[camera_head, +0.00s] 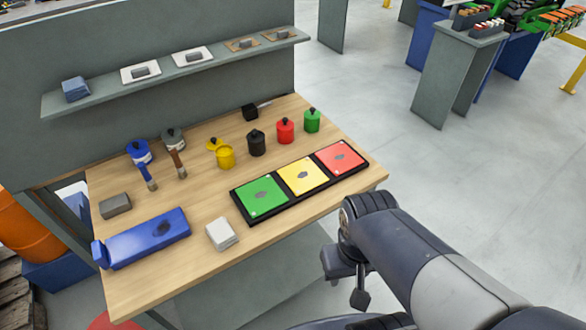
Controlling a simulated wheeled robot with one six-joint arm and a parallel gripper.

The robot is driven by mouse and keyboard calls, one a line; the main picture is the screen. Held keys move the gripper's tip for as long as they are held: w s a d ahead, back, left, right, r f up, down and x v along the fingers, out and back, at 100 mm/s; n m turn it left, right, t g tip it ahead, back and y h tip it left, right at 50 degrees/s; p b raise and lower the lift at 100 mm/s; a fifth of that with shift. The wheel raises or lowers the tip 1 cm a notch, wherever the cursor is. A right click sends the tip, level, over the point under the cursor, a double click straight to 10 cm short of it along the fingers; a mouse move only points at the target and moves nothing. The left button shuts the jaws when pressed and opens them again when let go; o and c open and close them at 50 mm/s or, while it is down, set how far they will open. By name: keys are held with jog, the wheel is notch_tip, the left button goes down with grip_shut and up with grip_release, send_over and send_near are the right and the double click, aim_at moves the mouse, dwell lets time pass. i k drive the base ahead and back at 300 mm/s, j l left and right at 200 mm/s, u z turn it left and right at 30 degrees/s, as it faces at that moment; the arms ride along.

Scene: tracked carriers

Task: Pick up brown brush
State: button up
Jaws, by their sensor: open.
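The brown brush (177,161) is at the back left of the wooden table (210,265). Its dark brown part shows in front of a round grey item (173,138), and its lighter tip points toward the front. I cannot tell whether it lies flat or leans on that item. A similar brush (149,178) is just to its left, by a blue round item (139,151). My gripper (347,282) is open and empty, off the table's front right edge and well apart from the brush.
A black tray (240,208) with green, yellow and red plates lies along the front right. Yellow, black, red and green pots (285,131) stand behind it. A blue box (148,238), a grey block (115,206) and a white stack (222,234) lie left. A shelf (178,70) overhangs the back.

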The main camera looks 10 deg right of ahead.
aim_at(179, 167)
jog(key=i+j+u, duration=0.2)
jog(key=j+u, duration=0.2)
jog(key=i+j+u, duration=0.2)
jog(key=u, duration=0.15)
